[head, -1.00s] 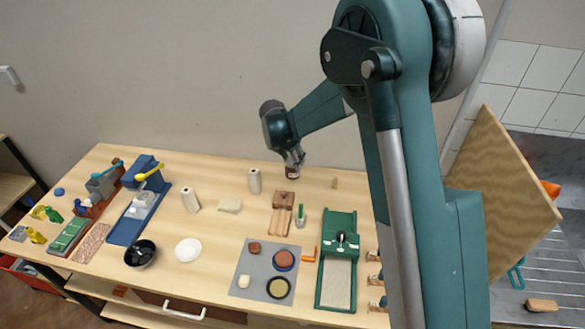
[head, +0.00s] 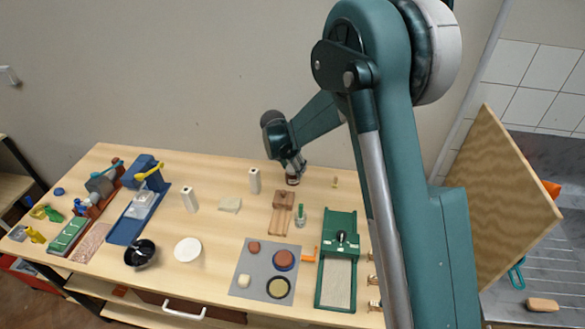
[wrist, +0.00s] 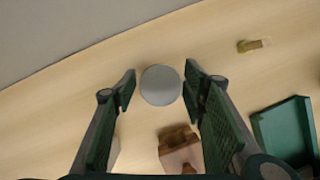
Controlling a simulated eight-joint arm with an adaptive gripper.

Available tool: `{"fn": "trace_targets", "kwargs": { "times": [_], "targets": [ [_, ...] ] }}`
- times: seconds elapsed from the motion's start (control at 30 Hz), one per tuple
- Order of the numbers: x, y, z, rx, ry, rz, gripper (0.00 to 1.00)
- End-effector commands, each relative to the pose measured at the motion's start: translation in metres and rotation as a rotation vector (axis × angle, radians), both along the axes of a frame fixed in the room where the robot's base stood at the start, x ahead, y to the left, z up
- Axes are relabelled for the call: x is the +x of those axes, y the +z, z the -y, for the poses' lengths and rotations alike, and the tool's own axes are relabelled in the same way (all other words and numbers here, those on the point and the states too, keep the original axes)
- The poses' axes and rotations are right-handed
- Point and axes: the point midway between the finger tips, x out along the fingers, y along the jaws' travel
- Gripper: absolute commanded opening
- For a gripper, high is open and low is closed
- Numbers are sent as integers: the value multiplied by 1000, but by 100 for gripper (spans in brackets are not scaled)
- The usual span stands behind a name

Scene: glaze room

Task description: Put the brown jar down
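The brown jar (head: 292,180) stands upright near the back of the table, right under my gripper. In the wrist view its round grey top (wrist: 161,85) lies between the two fingertips. My gripper (wrist: 159,88) points down over the jar, one finger on each side. Narrow strips of table seem to show between the fingers and the jar's top, so it looks open around the jar. The jar's lower sides are hidden in the wrist view. In the head view the jar's base appears to be on the table, though contact is hard to see.
A wooden block (head: 284,199) stands just in front of the jar. A green tray (head: 338,262) lies to the front right, and a small tan piece (head: 335,182) to the right. The wall is close behind.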

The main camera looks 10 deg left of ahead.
Motion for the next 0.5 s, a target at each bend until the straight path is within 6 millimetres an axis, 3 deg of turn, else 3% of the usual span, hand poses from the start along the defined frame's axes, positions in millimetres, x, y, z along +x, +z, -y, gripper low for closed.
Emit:
{"fn": "trace_targets", "kwargs": {
  "times": [0.5],
  "targets": [
    [0, 3, 0, 0, 0, 0, 48]
  ]
}}
